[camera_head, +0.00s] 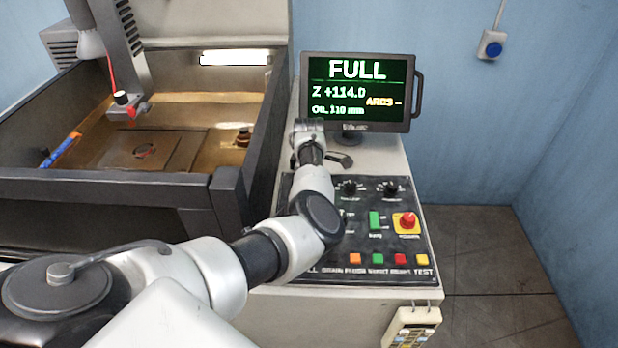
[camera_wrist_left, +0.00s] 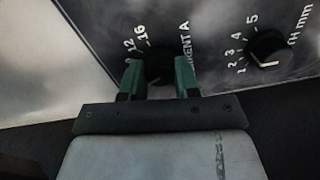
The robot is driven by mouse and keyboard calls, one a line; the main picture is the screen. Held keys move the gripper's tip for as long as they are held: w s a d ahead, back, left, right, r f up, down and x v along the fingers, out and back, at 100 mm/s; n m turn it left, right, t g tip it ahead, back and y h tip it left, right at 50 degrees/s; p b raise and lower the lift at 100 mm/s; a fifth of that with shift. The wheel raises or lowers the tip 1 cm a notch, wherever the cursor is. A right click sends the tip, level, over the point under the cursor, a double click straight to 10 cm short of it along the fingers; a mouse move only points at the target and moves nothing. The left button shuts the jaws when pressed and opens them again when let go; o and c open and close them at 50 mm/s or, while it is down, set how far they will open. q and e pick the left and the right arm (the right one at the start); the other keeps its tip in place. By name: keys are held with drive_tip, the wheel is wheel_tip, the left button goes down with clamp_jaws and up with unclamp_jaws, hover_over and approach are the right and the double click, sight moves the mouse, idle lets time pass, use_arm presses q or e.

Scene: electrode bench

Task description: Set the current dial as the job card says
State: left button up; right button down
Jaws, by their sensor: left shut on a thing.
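In the left wrist view the current dial (camera_wrist_left: 158,70) is a dark round knob on a black panel, beside partly hidden lettering ending in "RENT A". Figures 12 and 16 show near it; its pointer cannot be made out. My left gripper (camera_wrist_left: 159,80) has its green fingers on either side of the dial and is shut on it. In the head view my left arm reaches over the left part of the control panel (camera_head: 385,262) and hides the current dial and fingertips. No job card is readable in either view. My right gripper is not in view.
A second dial (camera_wrist_left: 268,47), marked 1 to 5 and "mm", sits right of the gripper. The monitor (camera_head: 358,90) reads FULL, Z +114.0. A red stop button (camera_head: 407,221) and several coloured buttons are on the panel. A tank (camera_head: 90,187) stands left; a pendant (camera_head: 412,328) hangs in front.

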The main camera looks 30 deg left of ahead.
use_arm(q)
drive_tip(key=shift+m, duration=0.4)
drive_tip(key=shift+w+r, duration=0.1)
drive_tip(key=o, duration=0.9)
wheel_tip(320, 180, up, 11)
drive_tip(key=shift+f+b, duration=0.15)
drive_tip(key=shift+b, duration=0.65)
